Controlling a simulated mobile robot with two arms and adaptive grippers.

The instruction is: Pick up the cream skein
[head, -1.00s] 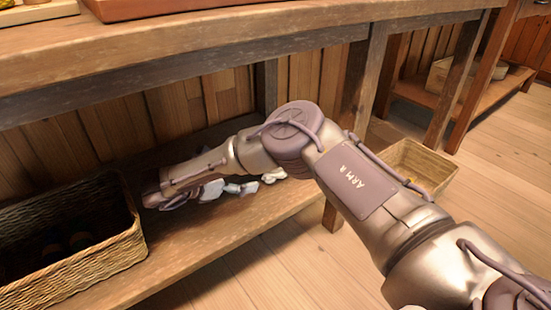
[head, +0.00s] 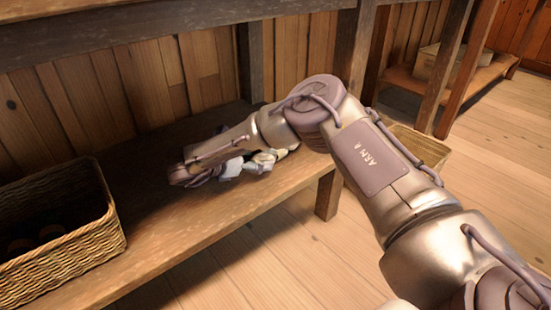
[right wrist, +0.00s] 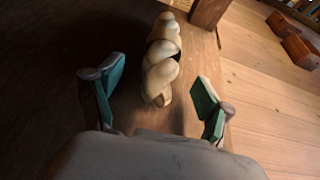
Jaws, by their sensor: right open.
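The cream skein (right wrist: 160,68) is a twisted, braid-like bundle in the right wrist view. It lies on the low wooden shelf, between and ahead of the open fingers of my right gripper (right wrist: 155,98). Its near end reaches in between the teal finger pads, with a gap on both sides. In the head view a small pale part of the skein (head: 264,158) shows beside my right wrist. My right gripper (head: 185,175) is low over the shelf there, and my arm hides most of the skein. My left gripper is in no frame.
A wicker basket (head: 85,240) with dark round things inside stands on the shelf (head: 190,225) at the left. Table legs and the tabletop edge (head: 130,25) frame the space above. Another basket (head: 405,142) stands behind my right arm. The wooden floor at the right is open.

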